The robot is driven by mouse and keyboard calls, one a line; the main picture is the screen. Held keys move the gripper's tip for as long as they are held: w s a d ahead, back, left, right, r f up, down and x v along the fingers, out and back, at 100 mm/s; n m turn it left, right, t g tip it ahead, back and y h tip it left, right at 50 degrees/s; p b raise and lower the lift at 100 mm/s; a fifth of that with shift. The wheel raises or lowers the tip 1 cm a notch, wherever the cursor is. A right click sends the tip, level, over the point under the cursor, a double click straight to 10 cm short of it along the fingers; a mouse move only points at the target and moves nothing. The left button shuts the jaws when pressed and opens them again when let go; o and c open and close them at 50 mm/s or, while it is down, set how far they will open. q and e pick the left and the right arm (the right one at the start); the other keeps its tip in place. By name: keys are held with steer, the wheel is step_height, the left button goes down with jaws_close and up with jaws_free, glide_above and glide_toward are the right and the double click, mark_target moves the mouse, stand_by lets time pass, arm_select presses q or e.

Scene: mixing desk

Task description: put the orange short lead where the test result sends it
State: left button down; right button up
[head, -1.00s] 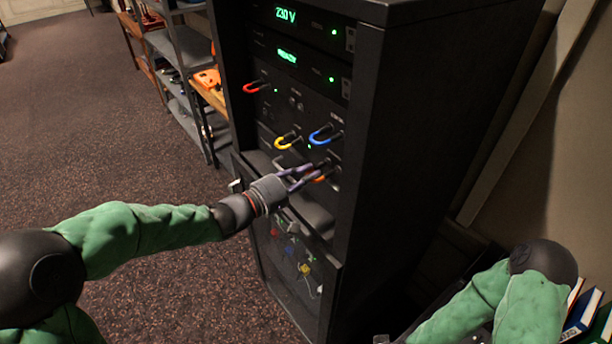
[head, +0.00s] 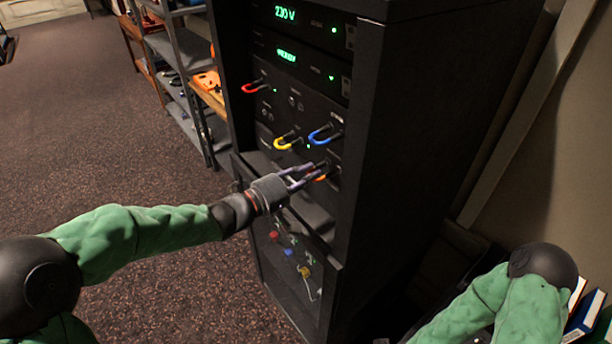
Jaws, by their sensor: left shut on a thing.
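The orange short lead (head: 321,178) is at the lower right of the rack's panel, a small loop mostly hidden by the fingers. My left gripper (head: 312,174) reaches in from the left and is shut on it. The lead is at the panel's black sockets; I cannot tell whether its plugs are seated. A red lead (head: 251,88), a yellow lead (head: 284,144) and a blue lead (head: 322,137) loop out of the panel above it.
The black rack (head: 420,120) fills the middle. A dark ledge or drawer (head: 308,214) juts out below the panel, under my left gripper. Below it hang several small coloured leads (head: 289,253). Shelves (head: 178,85) stand behind at left. The carpet at left is clear.

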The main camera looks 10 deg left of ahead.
arm_select(q)
steer(key=shift+w+d, duration=0.25)
steer(key=shift+w, duration=0.05)
steer(key=c, duration=1.1)
jaws_free()
steer(key=v, duration=1.2)
steer(key=s+d+f+m+g+y+b, duration=0.2)
steer(key=s+d+f+g, duration=0.1)
steer(key=f, duration=1.5)
steer(key=s+d+f+m+g+y+b, duration=0.2)
steer(key=s+f+g, duration=0.4)
steer(key=f, duration=1.3)
steer(key=s+d+f+m+g+y+b, duration=0.3)
steer(key=s+d+f, duration=0.3)
steer(key=f, duration=1.3)
steer(key=shift+s+d+f+m+g+b, duration=0.1)
steer(key=shift+s+f+m+g+b, duration=0.15)
steer(key=shift+s+g+b, duration=0.45)
